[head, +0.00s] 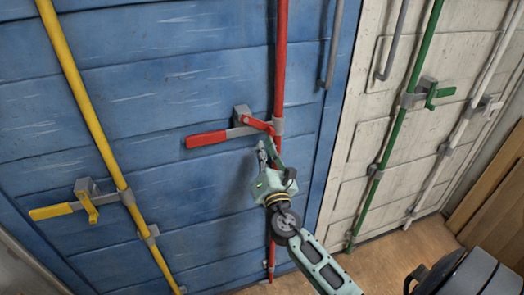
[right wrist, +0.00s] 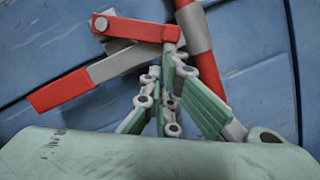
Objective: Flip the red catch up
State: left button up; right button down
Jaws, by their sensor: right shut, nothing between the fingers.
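The red catch (head: 257,123) is a short red bar by the red lock rod (head: 281,60) on the blue container door. In the right wrist view the catch (right wrist: 140,29) lies across the grey part of the handle, with a pale bolt at its left end. The red-gripped handle (head: 207,140) points left and slightly down; its grip also shows in the right wrist view (right wrist: 62,92). My right gripper (head: 267,152) is shut and empty just below the catch. In the wrist view its fingertips (right wrist: 164,62) appear close under the catch's right end; contact is unclear. My left gripper is out of view.
A yellow rod (head: 88,105) with a yellow handle (head: 50,212) and a hanging yellow catch (head: 91,209) stands at left. A white container at right has a green rod (head: 391,140) and green catch (head: 432,96). Wooden boards (head: 490,190) lean at far right. Some floor (head: 395,258) is clear.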

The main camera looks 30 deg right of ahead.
aim_at(275, 133)
jog(key=shift+d+r+n, duration=0.1)
jog(key=shift+d+n, duration=0.15)
jog(key=shift+n, duration=0.15)
jog(key=d+r+n+y, duration=0.1)
jog(key=n, duration=0.1)
jog(key=d+r+n+y+p, duration=0.1)
jog(key=n, duration=0.2)
jog(key=s+d+r+n+t, duration=0.1)
jog(key=n, duration=0.1)
jog(key=shift+d+r+n+y+p, duration=0.25)
jog(key=shift+d+n+y+p, duration=0.05)
jog(key=shift+y+p, duration=0.1)
jog(key=shift+s+d+r+n+t+y+p, duration=0.15)
jog(key=shift+d+r+n+y+p, duration=0.2)
jog(key=shift+n, duration=0.45)
jog(key=shift+w+d+r+n+t+y+p, duration=0.15)
jog(key=shift+r+n+y+p, duration=0.15)
jog(key=shift+r+n, duration=0.35)
jog(key=shift+s+f+n, duration=0.1)
jog(key=shift+f+n, duration=0.05)
jog(key=shift+n, duration=0.1)
